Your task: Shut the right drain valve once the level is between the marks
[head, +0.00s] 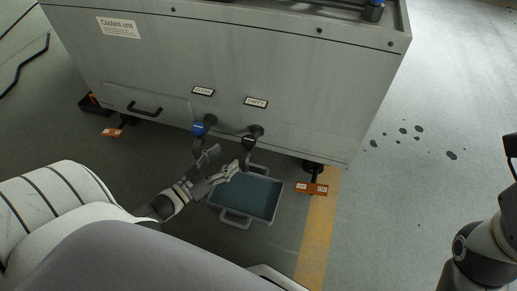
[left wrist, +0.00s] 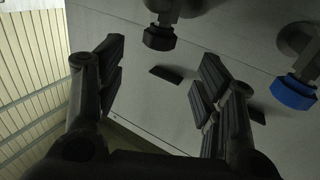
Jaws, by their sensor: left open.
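The right drain valve (head: 249,143) has a black knob and sits below the DIRTY label (head: 256,102) on the coolant unit (head: 300,70). In the left wrist view its black knob (left wrist: 160,38) is at the top. The left valve has a blue knob (head: 199,128), seen at the right in the left wrist view (left wrist: 293,93). My left gripper (head: 222,160) is open, just in front of and below the valves. Its fingers (left wrist: 162,65) are spread with nothing held. A grey tray (head: 236,219) holds dark blue-green liquid below; I cannot make out level marks. My right gripper is out of view.
The CLEAN label (head: 203,91) is above the blue valve. A black handle (head: 145,110) sticks out at the left. Orange tags (head: 311,188) are at the unit's feet. A yellow floor stripe (head: 318,235) runs right of the tray. Dark spots (head: 403,131) mark the floor.

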